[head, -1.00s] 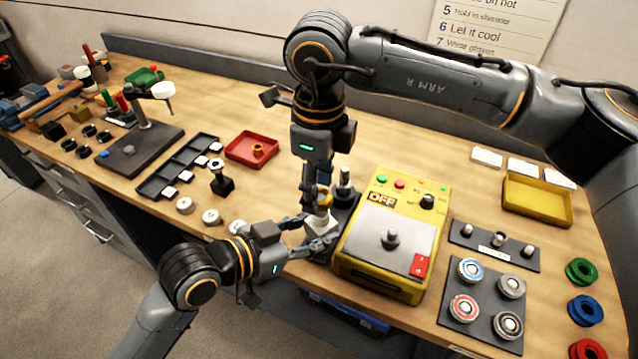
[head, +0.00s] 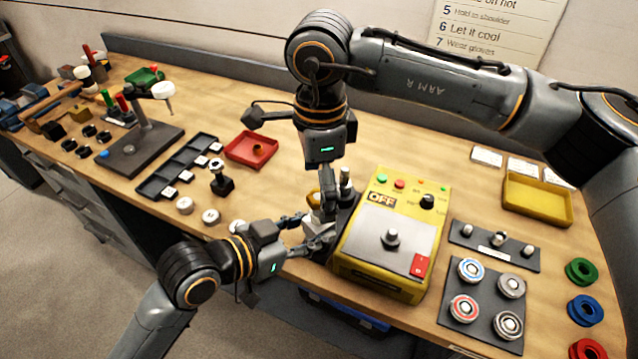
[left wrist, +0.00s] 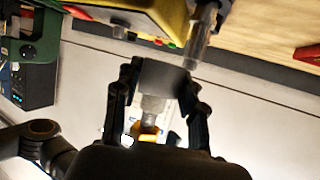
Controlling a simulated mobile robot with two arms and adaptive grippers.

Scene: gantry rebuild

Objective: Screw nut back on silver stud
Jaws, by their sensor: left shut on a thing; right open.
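The nut also shows in the head view (head: 313,198). How far it is threaded cannot be told. My right gripper (head: 324,197) is open, pointing down at the nut, its fingertips partly hidden.
The yellow box marked OFF (head: 362,262) stands close to the right of both grippers. A red tray (head: 240,157) with a small brown-gold piece lies behind left. White round pieces (head: 210,216) lie left of the left gripper. Bench behind the right gripper is partly clear.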

